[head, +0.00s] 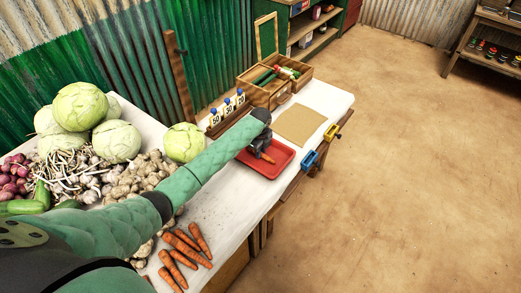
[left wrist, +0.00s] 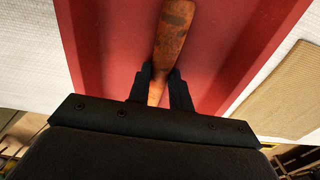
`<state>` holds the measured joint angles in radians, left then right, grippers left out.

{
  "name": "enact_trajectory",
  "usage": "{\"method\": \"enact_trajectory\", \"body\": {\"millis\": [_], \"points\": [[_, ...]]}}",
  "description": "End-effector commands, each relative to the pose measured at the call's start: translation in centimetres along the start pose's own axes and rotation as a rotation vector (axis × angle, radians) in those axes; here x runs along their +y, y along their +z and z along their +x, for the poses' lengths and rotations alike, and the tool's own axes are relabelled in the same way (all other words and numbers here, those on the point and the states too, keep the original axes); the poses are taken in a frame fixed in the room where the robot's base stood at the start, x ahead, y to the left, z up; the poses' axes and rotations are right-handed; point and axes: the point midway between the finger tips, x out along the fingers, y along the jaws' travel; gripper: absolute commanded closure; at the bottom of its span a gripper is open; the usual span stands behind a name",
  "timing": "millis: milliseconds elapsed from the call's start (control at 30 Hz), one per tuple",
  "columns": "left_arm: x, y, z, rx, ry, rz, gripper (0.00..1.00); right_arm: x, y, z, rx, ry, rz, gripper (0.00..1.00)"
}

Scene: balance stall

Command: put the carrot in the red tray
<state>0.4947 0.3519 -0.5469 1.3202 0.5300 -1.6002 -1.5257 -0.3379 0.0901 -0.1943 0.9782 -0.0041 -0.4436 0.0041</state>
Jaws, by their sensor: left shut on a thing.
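My left gripper (head: 260,149) is over the red tray (head: 278,169) on the white-covered table. It is shut on an orange carrot (head: 267,157), which also shows in the left wrist view (left wrist: 173,35) between the two dark fingers (left wrist: 160,82). The carrot lies within the outline of the tray (left wrist: 90,20); I cannot tell whether it touches the tray floor. Several other carrots (head: 181,253) lie loose at the near end of the table. My right gripper is not in view.
A tan mat (head: 300,124) lies just beyond the tray. A wooden box (head: 266,94) with green vegetables and a row of blue-topped number tags (head: 228,108) stand behind. Cabbages (head: 81,106), garlic and ginger fill the left. Blue (head: 308,160) and yellow (head: 332,132) clamps sit at the table edge.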

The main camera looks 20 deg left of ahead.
Motion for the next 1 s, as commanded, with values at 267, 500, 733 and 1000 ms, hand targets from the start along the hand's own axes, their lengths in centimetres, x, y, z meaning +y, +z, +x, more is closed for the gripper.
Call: {"method": "enact_trajectory", "body": {"millis": [267,500,733,1000], "points": [[0.0,0.0,0.1,0.0,-0.001,0.0,1.0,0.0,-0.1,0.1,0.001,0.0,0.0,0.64],[0.0,0.0,0.2,0.0,-0.001,0.0,0.57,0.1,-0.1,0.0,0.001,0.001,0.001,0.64],[0.0,0.0,0.1,0.0,-0.001,0.0,0.57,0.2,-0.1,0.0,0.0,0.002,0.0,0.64],[-0.2,0.0,-2.5,-0.001,-0.005,0.002,0.57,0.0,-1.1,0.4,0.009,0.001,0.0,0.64]]}}
